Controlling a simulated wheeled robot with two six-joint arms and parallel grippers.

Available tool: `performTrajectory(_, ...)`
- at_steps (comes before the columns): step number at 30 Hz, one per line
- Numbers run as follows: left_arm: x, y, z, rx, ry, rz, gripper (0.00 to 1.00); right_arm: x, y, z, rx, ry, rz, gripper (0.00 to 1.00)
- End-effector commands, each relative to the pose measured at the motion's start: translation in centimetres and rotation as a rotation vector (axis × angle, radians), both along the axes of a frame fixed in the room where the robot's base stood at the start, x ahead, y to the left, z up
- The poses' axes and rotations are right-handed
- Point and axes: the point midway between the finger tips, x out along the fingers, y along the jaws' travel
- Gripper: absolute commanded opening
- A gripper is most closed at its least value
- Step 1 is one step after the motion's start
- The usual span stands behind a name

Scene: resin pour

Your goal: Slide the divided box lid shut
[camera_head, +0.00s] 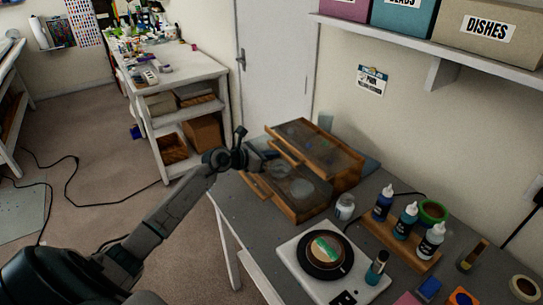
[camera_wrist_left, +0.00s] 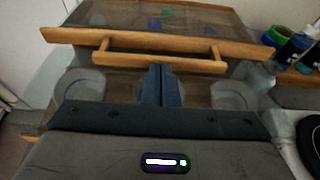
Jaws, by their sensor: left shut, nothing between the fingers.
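The divided box (camera_head: 297,210) is wooden and stands at the back left of the grey worktable. Its lid (camera_head: 316,146), a clear panel with a wooden edge, covers the rear part; front compartments with round shapes show uncovered. In the left wrist view the lid's wooden handle (camera_wrist_left: 130,57) runs across the picture, with the clear panel (camera_wrist_left: 165,18) beyond it. My left gripper (camera_head: 262,157) is at the box's left side, shut and empty. Its fingers (camera_wrist_left: 162,78) point at the middle of the handle; I cannot tell whether they touch it. My right gripper is not in view.
A small jar (camera_head: 345,206), dropper bottles on a wooden stand (camera_head: 399,240) and a white scale (camera_head: 318,282) with a dark round dish stand right of and in front of the box. A wall shelf (camera_head: 440,53) hangs above. Floor lies open at left.

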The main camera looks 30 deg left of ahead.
Motion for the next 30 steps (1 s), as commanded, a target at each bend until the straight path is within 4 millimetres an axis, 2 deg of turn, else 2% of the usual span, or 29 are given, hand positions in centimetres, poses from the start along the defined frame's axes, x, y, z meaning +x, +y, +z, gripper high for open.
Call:
performTrajectory(12, 0.3, -0.1, -0.1, 0.0, 0.0, 0.0, 0.0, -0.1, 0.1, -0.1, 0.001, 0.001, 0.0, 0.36)
performTrajectory(22, 4.1, -1.7, -0.1, -0.003, -0.002, 0.001, 0.0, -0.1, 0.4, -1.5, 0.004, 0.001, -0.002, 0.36)
performTrajectory(30, 4.7, -1.9, 0.0, 0.0, -0.001, 0.0, 0.0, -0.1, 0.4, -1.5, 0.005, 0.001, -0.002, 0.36)
